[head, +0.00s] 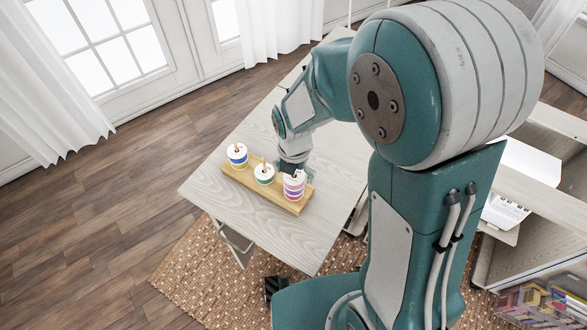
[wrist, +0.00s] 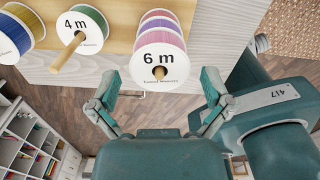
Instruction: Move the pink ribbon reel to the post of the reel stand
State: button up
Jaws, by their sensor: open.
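A reel stack with pink and purple bands (head: 294,187) sits on the right post of the wooden reel stand (head: 283,200). In the wrist view its white end face, marked 6 m, faces me, with the pink band (wrist: 160,24) behind it. The post tip (wrist: 160,73) pokes through its centre. My gripper (wrist: 160,85) is open, one finger to each side of the stack's near end, with gaps visible. In the head view my gripper is mostly hidden beside the stack. I cannot tell whether the bands are separate reels.
A green-banded reel (head: 264,174), marked 4 m, sits on the middle post. A blue and yellow reel stack (head: 237,156) is on the left post. The pale tabletop (head: 215,185) is clear in front of the stand. An open white shelf (wrist: 30,150) shows lower left in the wrist view.

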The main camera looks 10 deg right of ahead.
notch_tip(320, 180, up, 12)
dwell(0.4)
jog(key=shift+s+f, duration=0.1)
dwell(0.5)
